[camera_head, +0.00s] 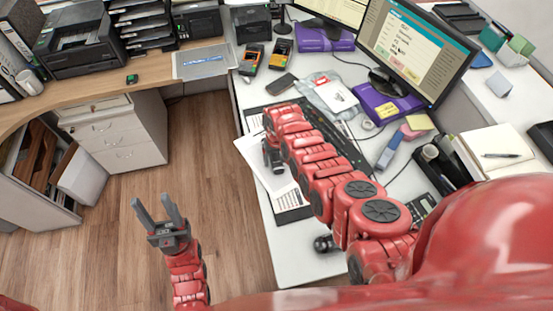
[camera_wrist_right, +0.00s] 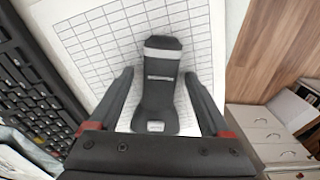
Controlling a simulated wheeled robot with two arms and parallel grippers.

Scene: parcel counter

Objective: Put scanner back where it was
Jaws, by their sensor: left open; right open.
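The scanner (camera_wrist_right: 160,85) appears to be the dark handheld device with a grey band, lying on a printed grid sheet (camera_wrist_right: 95,40) in the right wrist view. My right gripper (camera_wrist_right: 160,76) is open, with one finger on each side of the device and visible gaps between. My left gripper (camera_head: 152,203) is open and empty above the wooden floor, away from the counter.
A black keyboard (camera_wrist_right: 35,85) lies beside the sheet. Two card terminals (camera_head: 251,60) (camera_head: 281,54), a phone (camera_head: 282,84), a plastic bag (camera_head: 328,92) and a monitor (camera_head: 415,50) are further back. A dark rounded object (camera_head: 324,243) stands near the counter's front.

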